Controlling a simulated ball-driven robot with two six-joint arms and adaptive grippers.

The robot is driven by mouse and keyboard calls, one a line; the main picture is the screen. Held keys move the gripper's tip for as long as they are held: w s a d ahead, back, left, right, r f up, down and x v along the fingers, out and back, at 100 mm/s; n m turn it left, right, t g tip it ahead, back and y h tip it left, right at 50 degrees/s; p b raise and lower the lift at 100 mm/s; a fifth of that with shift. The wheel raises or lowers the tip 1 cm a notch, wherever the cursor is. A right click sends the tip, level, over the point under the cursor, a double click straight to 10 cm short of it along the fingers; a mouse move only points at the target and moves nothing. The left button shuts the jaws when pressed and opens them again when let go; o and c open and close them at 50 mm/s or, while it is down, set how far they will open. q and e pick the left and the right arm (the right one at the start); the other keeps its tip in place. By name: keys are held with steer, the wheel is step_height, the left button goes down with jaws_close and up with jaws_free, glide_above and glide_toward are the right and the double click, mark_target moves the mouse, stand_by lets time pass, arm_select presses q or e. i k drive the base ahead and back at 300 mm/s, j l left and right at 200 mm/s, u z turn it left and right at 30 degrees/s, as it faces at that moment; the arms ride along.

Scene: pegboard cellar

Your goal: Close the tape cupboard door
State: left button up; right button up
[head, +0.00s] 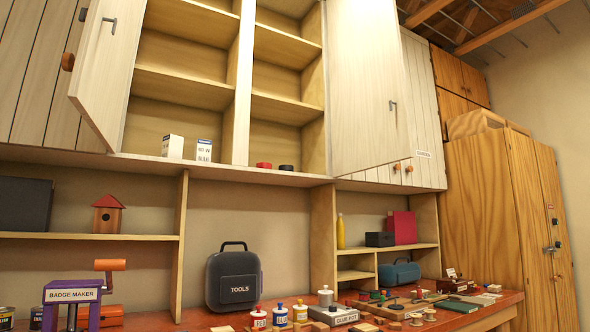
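Two white upper cupboards side by side stand open. No tape label is readable. Neither gripper is in view.
Below is a workbench (480,316) crowded with jars, a glue pot and small parts. A tool case (232,277) and a purple badge maker (73,296) stand at the left. A tall wooden cabinet (490,215) stands at the right. A closed cupboard (424,110) is beside the right open door.

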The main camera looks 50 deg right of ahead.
mark_target(366, 64)
steer(key=i+l, duration=0.1)
steer(key=l, duration=0.65)
steer(key=i+l+u, duration=0.1)
steer(key=l, duration=0.65)
steer(key=i+l, duration=0.1)
steer(key=l, duration=1.1)
steer(key=k+l+u, duration=0.15)
steer(key=l, duration=0.35)
steer(key=k+l, duration=0.1)
steer(key=l, duration=0.35)
steer(key=k+l+u, duration=0.1)
steer(key=l, duration=0.35)
steer(key=k+l+u, duration=0.1)
steer(key=l, duration=0.35)
steer(key=k+l, duration=0.15)
steer(key=l, duration=0.3)
steer(key=k+l+u, duration=0.1)
steer(key=l, duration=0.35)
steer(key=k+l, duration=0.15)
steer(key=l, duration=0.25)
steer(key=u, duration=0.05)
